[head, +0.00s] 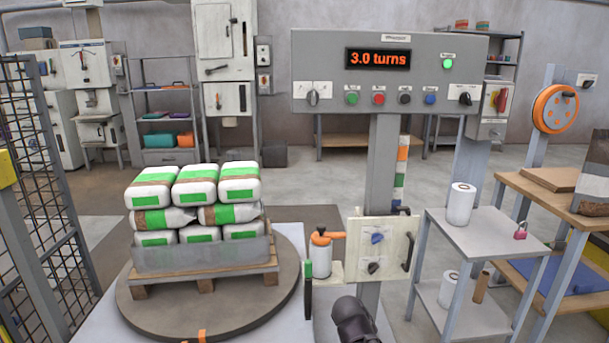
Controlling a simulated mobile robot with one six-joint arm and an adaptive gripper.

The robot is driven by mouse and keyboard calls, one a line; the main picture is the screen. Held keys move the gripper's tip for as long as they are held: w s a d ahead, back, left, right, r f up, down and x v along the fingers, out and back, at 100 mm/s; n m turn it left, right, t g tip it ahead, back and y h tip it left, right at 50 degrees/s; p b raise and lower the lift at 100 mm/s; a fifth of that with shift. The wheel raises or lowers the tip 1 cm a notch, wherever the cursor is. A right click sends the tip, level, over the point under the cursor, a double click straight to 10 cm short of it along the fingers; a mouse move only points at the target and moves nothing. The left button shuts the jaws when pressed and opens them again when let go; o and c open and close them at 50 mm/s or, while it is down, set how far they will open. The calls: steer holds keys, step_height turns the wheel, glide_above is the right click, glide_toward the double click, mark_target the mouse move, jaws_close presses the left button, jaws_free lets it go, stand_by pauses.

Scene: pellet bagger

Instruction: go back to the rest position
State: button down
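My gripper (356,318) shows as a dark, rounded shape at the bottom edge, right of centre. Its fingers cannot be made out, so I cannot tell whether it is open or shut. It appears in front of the grey control post (379,170), below the pale panel (376,250) with a blue knob, a dark knob and a black handle. The control box (420,72) on top has a display reading "3.0 turns", a lit green lamp, a row of buttons and knobs.
A round turntable (135,308) at left carries a pallet (205,283) of stacked white and green bags (195,185). An orange-topped dispenser (321,255) stands beside it. A grey side table (490,238) with white rolls and a wooden bench (540,195) stand at right. A mesh fence (45,200) borders the left.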

steer(key=s+r+m+g+y+p, duration=0.25)
steer(key=s+g+y+p, duration=0.2)
steer(key=s, duration=0.25)
step_height(320, 180, up, 37)
steer(key=p, duration=3.7)
steer(key=shift+a+y, duration=0.4)
steer(key=shift+y, duration=0.05)
